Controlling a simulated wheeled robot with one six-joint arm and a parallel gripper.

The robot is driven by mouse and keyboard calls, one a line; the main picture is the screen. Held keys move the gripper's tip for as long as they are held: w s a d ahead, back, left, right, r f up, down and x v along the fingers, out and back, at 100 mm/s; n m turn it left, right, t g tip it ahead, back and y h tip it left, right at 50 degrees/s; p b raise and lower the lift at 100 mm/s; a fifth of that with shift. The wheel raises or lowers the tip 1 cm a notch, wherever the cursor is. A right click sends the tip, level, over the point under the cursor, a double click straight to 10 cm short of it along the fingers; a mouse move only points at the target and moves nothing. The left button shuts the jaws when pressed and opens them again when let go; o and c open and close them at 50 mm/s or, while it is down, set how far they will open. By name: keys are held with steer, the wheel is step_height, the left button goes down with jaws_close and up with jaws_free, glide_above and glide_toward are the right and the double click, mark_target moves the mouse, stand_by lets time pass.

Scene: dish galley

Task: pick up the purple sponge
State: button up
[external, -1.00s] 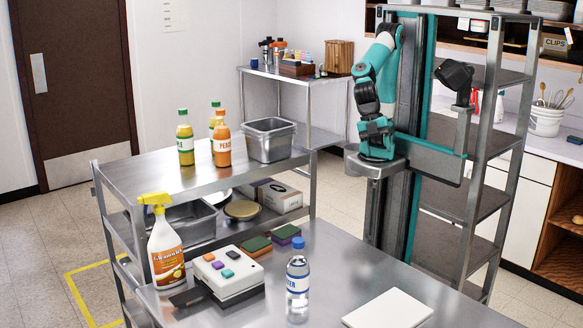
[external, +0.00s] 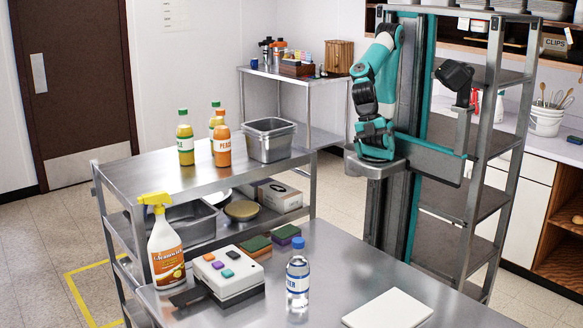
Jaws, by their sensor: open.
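The purple sponge (external: 286,232) lies on the steel counter (external: 345,255), with a green scouring top and a purple lower layer. Beside it on the left is a second sponge (external: 256,246), green on top with an orange-brown lower layer. My arm is folded up against its column behind the counter. My gripper (external: 368,108) is a small dark shape there, well above and to the right of the purple sponge, apart from it. Its jaws are open; nothing shows in them, though the fingers are small in this view.
A white box with coloured buttons (external: 228,275), a spray bottle (external: 165,245) and a water bottle (external: 298,275) stand near the sponges. A white board (external: 387,309) lies at the right. The counter right of the purple sponge is clear. A steel cart (external: 150,180) stands behind.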

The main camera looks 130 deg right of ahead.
steer(key=w+d+f+m+h+b, duration=0.1)
steer(key=w+d+f+m+b, duration=0.1)
steer(key=w+d+f, duration=0.35)
steer(key=w+d+f+m+h+b, duration=0.1)
steer(key=w+d+f+b, duration=0.15)
steer(key=w, duration=0.55)
steer(key=m+h, duration=0.2)
steer(key=m, duration=0.1)
glide_above(285, 231)
steer(key=f, duration=1.8)
steer(key=shift+w+a+f, duration=0.15)
steer(key=shift+w+f, duration=0.1)
steer(key=shift+w, duration=0.05)
steer(key=shift+s+f+p, duration=0.15)
steer(key=shift+f+p, duration=0.75)
steer(key=shift+f, duration=1.95)
steer(key=c, duration=1)
